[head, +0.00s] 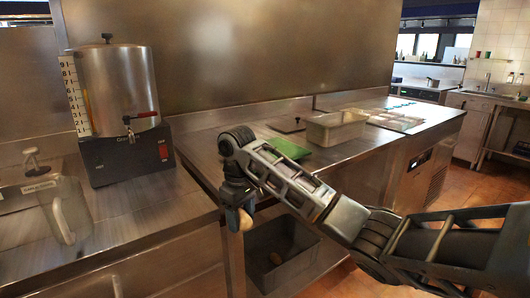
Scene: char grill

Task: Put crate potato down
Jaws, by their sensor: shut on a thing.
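My gripper (238,207) points down in front of the counter's front edge. It is shut on a tan potato (239,221), which hangs below the fingers. A grey metal crate (299,268) stands low under the counter, below and right of my gripper. Part of the crate's left side is hidden behind a counter leg.
A steel boiler (117,85) with a tap and a clear jug (66,212) stand on the left counter. A green board (287,148), a metal pan (336,128) and several trays (398,120) lie on the right counter. The counter leg (233,262) stands beside the crate.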

